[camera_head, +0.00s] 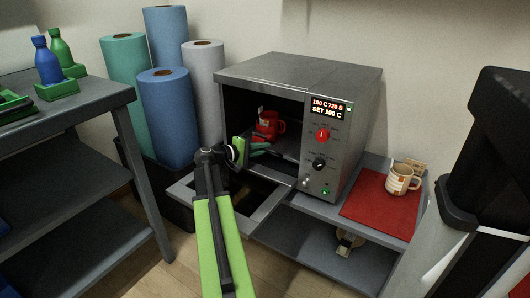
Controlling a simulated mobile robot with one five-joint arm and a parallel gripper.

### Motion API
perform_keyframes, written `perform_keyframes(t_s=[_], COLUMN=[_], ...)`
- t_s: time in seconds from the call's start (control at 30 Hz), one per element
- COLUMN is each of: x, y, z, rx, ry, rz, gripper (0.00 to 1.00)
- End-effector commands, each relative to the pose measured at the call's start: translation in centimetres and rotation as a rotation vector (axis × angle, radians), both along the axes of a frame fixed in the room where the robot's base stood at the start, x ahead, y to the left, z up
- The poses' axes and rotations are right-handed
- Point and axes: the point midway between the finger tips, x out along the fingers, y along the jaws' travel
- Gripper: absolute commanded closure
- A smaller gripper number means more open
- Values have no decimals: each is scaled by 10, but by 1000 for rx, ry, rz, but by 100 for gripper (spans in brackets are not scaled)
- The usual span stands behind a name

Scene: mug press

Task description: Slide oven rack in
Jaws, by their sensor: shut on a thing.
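The grey metal oven (345,125) stands on a shelf unit with its front open and its framed door (268,207) folded down. A red mug (268,124) stands inside on the oven rack (290,144), which is dark and only partly visible. My gripper (262,146), with green fingers, is at the oven opening, just below and in front of the red mug. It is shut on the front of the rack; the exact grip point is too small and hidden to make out.
A beige patterned mug (401,179) stands on a red mat (378,197) right of the oven. Several rolls (167,110) stand left of the oven. A dark shelf table (75,115) with bottles (47,62) is at far left. My arm spans above the open door.

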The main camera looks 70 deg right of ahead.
Motion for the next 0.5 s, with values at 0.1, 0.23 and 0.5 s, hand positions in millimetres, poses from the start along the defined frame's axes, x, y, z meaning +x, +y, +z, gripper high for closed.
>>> perform_keyframes(t_s=[0.1, 0.23, 0.5], x=[4, 4, 7], y=[-2, -1, 2], z=[1, 1, 1], rx=[-4, -5, -4], ry=[1, 2, 2], rz=[12, 11, 14], gripper=[100, 100, 68])
